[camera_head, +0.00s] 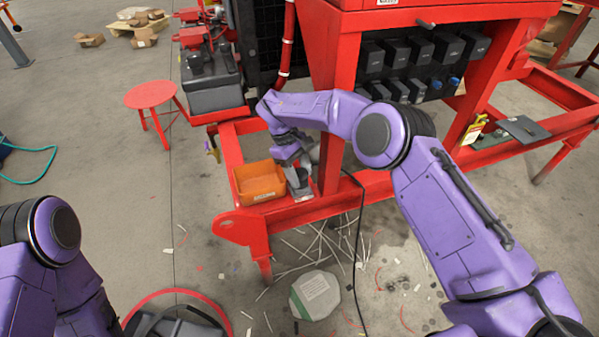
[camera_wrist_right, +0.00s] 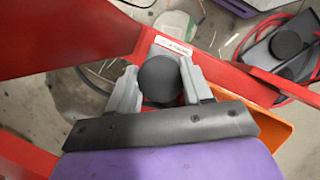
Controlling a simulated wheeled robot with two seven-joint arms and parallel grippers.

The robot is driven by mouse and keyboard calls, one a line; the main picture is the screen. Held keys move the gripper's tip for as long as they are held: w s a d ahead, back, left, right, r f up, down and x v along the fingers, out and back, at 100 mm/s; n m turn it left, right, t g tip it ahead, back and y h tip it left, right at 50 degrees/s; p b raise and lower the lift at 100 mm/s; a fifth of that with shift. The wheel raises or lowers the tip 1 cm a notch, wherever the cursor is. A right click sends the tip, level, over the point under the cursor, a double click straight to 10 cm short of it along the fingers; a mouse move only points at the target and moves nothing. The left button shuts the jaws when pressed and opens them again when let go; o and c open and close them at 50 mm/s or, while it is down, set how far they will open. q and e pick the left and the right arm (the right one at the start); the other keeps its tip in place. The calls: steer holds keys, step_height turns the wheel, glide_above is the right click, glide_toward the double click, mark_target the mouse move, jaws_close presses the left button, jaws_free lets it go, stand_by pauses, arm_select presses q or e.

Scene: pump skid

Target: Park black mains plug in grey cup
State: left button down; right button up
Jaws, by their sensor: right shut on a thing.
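My right gripper (camera_head: 298,168) is shut on the black mains plug, low over the red skid rail. In the right wrist view the plug's round black back (camera_wrist_right: 160,78) sits between the two grey fingers of the gripper (camera_wrist_right: 162,85). The grey cup (camera_head: 301,188) stands on the rail just beneath the gripper, beside an orange bin. The gripper and plug cover much of the cup, so I cannot tell whether the plug is inside it or above it. My left arm shows at the lower left, but its gripper is out of view.
The orange bin (camera_head: 259,182) stands directly left of the cup, and also shows in the right wrist view (camera_wrist_right: 272,125). A red upright (camera_head: 333,90) rises close behind the gripper. A black cable (camera_head: 359,235) hangs in front of the rail. Offcuts litter the floor below.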

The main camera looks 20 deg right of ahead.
steer(key=shift+f, duration=0.1)
steer(key=o, duration=1.2)
steer(key=shift+s, duration=0.1)
steer(key=shift+o, duration=0.2)
steer(key=p+v, duration=0.1)
steer(key=v, duration=0.8)
steer(key=shift+v, duration=0.9)
steer(key=shift+f, duration=0.1)
